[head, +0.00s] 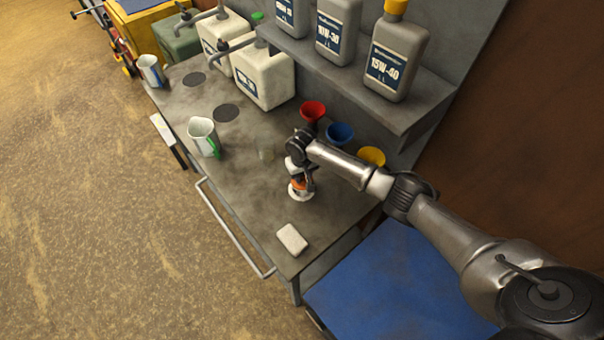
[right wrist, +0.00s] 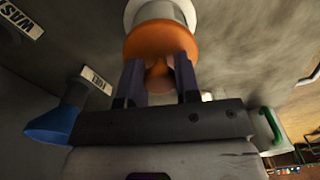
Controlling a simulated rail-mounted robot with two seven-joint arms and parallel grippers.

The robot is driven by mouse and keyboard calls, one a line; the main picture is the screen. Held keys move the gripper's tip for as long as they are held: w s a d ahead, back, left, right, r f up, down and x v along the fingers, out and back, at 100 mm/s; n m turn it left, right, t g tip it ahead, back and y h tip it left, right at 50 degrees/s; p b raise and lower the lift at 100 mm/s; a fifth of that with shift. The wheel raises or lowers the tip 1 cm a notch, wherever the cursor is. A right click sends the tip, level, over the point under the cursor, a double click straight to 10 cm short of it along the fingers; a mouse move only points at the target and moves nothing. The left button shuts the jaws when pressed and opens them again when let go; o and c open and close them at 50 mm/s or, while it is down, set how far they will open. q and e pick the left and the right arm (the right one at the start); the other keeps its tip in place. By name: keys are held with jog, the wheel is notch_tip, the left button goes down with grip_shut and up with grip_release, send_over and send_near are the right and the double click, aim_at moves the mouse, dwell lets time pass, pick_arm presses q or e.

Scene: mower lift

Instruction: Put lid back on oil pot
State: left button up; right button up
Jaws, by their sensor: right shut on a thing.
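My right gripper (head: 298,174) points down over the workbench (head: 240,185) near its right end. In the right wrist view its two fingers (right wrist: 160,82) are shut on the knob of an orange lid (right wrist: 160,40). The lid (head: 298,184) shows partly below the fingers in the head view. Directly beyond it are a grey cylindrical part and a wide white rim, apparently the oil pot (right wrist: 160,10); its white rim (head: 301,196) also shows in the head view. The lid lines up with this part, but I cannot tell whether it is fully seated. My left gripper is out of view.
Red (head: 312,110), blue (head: 340,132) and yellow (head: 371,156) funnels stand behind the gripper, below a shelf with oil bottles (head: 396,60). A green-handled jug (head: 203,138) stands to the left. A white block (head: 292,240) lies near the front corner. The bench between them is mostly clear.

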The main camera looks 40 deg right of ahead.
jog(key=o, duration=1)
jog(key=shift+c, duration=0.2)
jog(key=o, duration=0.5)
jog(key=shift+r, duration=0.15)
jog(key=shift+r+p, duration=0.35)
jog(key=shift+p, duration=0.25)
notch_tip(320, 180, up, 2)
jog(key=p, duration=0.3)
jog(key=shift+r, duration=0.25)
jog(key=shift+r+p, duration=1.75)
jog(key=shift+p, duration=0.2)
